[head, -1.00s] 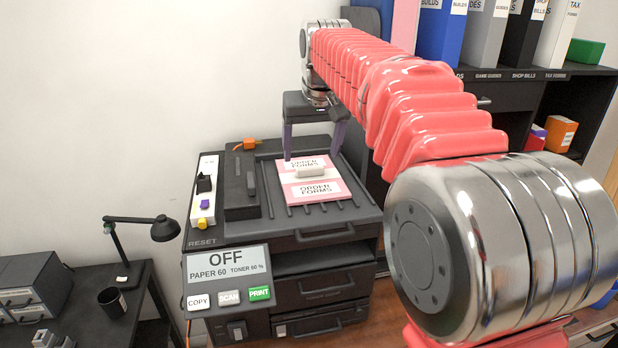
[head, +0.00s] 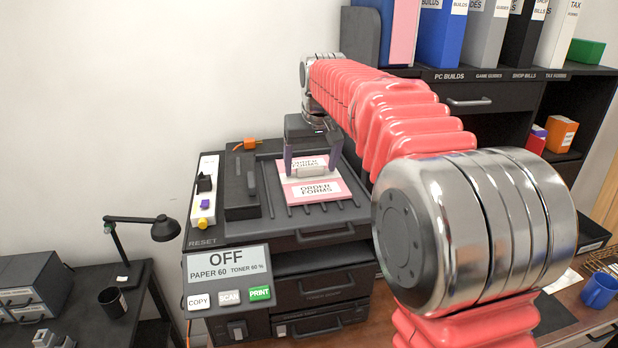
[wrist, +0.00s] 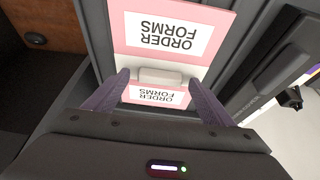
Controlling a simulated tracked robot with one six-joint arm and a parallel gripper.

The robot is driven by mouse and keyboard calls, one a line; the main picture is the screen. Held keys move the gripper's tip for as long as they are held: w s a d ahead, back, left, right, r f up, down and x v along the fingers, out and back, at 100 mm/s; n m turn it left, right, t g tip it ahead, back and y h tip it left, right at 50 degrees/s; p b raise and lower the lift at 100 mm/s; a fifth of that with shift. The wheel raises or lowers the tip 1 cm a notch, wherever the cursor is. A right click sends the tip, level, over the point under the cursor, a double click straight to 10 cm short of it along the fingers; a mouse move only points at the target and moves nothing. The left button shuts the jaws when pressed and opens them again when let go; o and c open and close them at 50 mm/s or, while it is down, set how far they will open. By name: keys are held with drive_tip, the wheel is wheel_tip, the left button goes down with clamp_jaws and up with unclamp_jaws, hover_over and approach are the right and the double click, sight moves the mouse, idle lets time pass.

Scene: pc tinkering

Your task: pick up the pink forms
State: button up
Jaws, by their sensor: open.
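The pink order forms (head: 318,191) lie flat on the dark ribbed tray on top of the printer (head: 290,224). A white raised handle (head: 312,171) crosses their middle. My gripper (head: 311,172) is low over the forms, with one purple finger at each end of the handle. In the wrist view the forms (wrist: 205,15) show upside-down labels, and the handle (wrist: 160,77) sits between the open fingers of my gripper (wrist: 162,78). A gap shows on both sides of the handle there.
A dark block with a lever (head: 240,180) stands left of the forms. The printer's front panel (head: 226,268) reads OFF. A desk lamp (head: 150,225) stands at left. A shelf of binders (head: 440,35) rises behind my arm.

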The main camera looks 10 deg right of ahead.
sight(311, 168)
drive_tip(key=shift+f, duration=0.15)
drive_tip(key=shift+c, duration=0.3)
drive_tip(key=c, duration=1.6)
wheel_tip(311, 168, up, 10)
drive_tip(key=shift+r, duration=0.1)
idle(1.0)
